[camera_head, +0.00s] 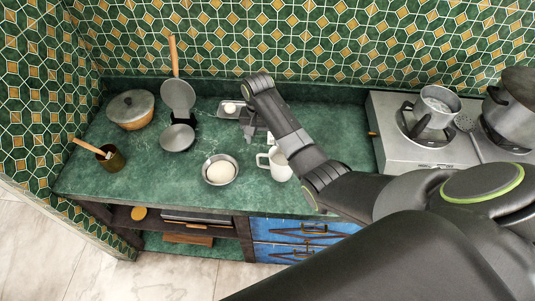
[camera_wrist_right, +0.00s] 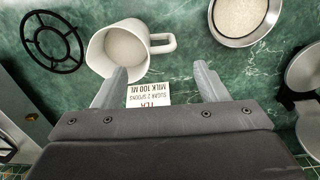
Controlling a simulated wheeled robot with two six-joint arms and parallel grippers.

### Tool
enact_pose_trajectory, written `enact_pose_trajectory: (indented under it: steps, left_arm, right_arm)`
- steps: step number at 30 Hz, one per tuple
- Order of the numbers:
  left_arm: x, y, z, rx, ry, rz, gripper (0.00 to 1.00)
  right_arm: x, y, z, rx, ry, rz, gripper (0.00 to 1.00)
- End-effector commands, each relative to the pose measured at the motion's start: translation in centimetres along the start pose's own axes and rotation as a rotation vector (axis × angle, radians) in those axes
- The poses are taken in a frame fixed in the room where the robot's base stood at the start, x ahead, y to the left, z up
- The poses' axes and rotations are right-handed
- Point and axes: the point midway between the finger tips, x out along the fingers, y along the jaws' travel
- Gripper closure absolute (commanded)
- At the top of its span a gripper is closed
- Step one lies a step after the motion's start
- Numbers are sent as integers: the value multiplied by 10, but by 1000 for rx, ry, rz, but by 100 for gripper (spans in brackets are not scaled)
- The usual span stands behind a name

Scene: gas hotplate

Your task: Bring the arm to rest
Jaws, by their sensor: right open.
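My right arm reaches in from the right in the head view and bends over the counter. My right gripper (camera_head: 249,130) is above the green counter (camera_head: 140,170). In the right wrist view the two fingers of this gripper (camera_wrist_right: 160,72) are spread apart with nothing between them. A white mug (camera_wrist_right: 113,49) with pale contents lies beyond the left finger and close to it in that picture; I cannot tell the height gap. The mug (camera_head: 281,168) is partly hidden by my forearm in the head view. My left gripper is not in view.
A printed tea card (camera_wrist_right: 150,93) lies below the fingers. A steel bowl (camera_head: 220,180) with white contents stands left of the mug. The hotplate (camera_head: 395,148) bears pots at right.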

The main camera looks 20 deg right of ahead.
Motion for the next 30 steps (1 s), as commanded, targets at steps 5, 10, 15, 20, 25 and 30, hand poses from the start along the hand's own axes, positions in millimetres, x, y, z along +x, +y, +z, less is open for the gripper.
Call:
enact_pose_trajectory:
  steps: [5, 10, 15, 20, 25, 30]
  left_arm:
    - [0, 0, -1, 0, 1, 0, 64]
    - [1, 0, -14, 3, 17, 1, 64]
    - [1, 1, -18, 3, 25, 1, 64]
    - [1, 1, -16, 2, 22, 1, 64]
    - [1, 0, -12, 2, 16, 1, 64]
    - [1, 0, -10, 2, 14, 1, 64]
  right_arm:
    - [-12, -3, -7, -3, 1, 0, 33]
    - [-13, -4, -7, -3, 0, 1, 33]
    - [-13, -4, -7, -3, 0, 1, 33]
    - [-13, -3, -6, -4, 0, 1, 33]
    - [2, 9, 4, -26, 10, -7, 33]
    - [34, 48, 35, -100, 55, -30, 33]
